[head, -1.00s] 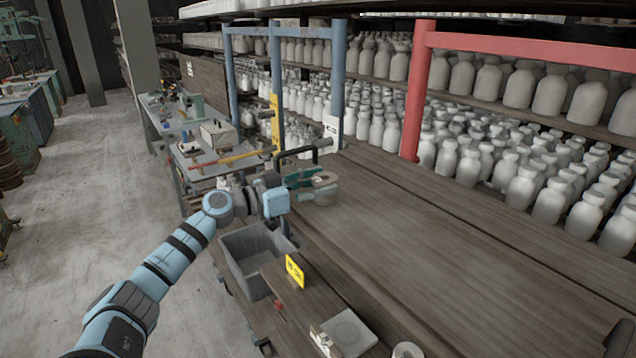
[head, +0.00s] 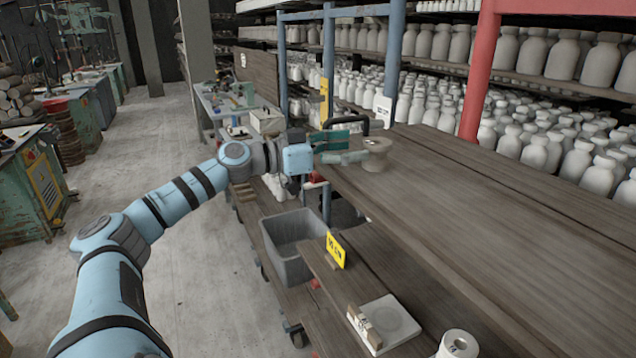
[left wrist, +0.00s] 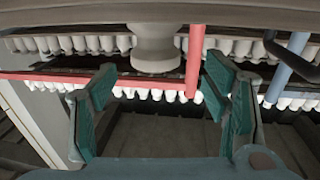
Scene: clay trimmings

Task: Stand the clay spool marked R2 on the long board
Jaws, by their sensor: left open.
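A tan clay spool (head: 377,147) with wide flanges stands upright at the far end of the large wooden tabletop in the head view. It also shows in the left wrist view (left wrist: 155,42), beyond the fingertips. I cannot read its mark. My left gripper (head: 360,151) is level with the spool and just left of it, its green fingers apart. In the left wrist view the gripper (left wrist: 160,72) is open with nothing between its fingers. A pale spool (head: 458,344) stands at the bottom edge of the head view, its mark unreadable. My right gripper is out of view.
A grey bin (head: 292,245) stands left of a narrow board with a yellow sign (head: 336,250). A white plate (head: 390,320) and a small wooden block (head: 359,318) lie in front. A black loop (head: 345,122) rises behind my gripper. The tabletop's middle is clear.

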